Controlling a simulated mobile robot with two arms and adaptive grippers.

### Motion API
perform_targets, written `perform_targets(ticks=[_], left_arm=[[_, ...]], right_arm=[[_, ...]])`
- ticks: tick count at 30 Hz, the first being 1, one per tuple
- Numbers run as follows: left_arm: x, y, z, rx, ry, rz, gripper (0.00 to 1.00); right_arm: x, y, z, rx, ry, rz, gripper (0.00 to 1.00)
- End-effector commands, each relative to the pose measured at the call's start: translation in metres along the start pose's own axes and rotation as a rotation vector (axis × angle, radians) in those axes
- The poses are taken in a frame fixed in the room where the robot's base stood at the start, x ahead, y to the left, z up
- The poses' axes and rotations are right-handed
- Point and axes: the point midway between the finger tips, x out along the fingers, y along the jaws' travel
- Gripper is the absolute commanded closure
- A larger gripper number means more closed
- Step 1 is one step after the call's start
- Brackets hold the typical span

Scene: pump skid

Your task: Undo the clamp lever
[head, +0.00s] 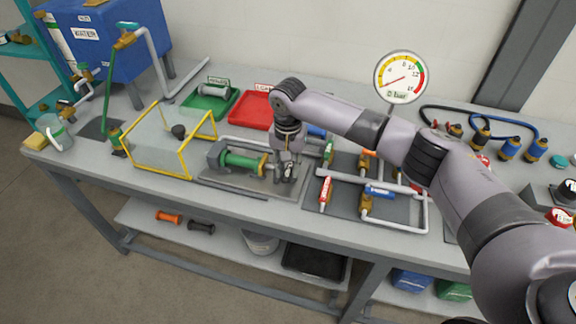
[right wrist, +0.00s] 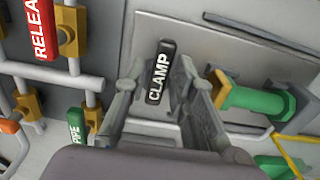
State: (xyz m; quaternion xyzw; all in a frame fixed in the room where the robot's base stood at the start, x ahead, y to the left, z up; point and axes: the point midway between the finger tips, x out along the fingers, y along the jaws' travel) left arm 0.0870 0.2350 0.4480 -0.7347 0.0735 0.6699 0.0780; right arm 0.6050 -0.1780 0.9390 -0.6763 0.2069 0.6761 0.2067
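The clamp lever (right wrist: 158,75) is a black handle with a white CLAMP label. In the right wrist view it lies between the two fingers of my right gripper (right wrist: 160,88), with a visible gap on each side, so the fingers look open around it. In the head view my right gripper (head: 287,168) points down over the grey plate, at the right end of the green cylinder (head: 242,161), and mostly hides the lever. The green cylinder also shows in the right wrist view (right wrist: 250,100). My left gripper is not in view.
A pipe frame with a red lever (head: 325,192) and a blue lever (head: 380,191) stands just right of the gripper. A yellow-edged clear guard (head: 160,158) stands to the left. A red tray (head: 257,110) lies behind. The gauge (head: 399,77) reads near 0 bar.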

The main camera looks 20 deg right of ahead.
Motion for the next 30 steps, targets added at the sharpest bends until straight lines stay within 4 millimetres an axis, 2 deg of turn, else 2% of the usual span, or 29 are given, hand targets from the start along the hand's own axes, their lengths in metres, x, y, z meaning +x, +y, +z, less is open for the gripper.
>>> perform_targets(ticks=[4,15,24,30], left_arm=[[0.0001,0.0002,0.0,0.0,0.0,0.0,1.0],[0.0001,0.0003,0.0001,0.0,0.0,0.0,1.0],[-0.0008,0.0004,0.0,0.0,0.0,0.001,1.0],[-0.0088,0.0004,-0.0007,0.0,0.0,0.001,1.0]], right_arm=[[0.0001,0.0,0.0001,0.0,0.0,0.0,0.76],[-0.0002,0.0001,0.0,0.0,0.0,0.0,1.0],[-0.0007,0.0003,-0.0001,-0.003,0.0,0.0,1.0],[-0.0021,0.0017,0.0003,-0.045,-0.001,0.001,1.0]])
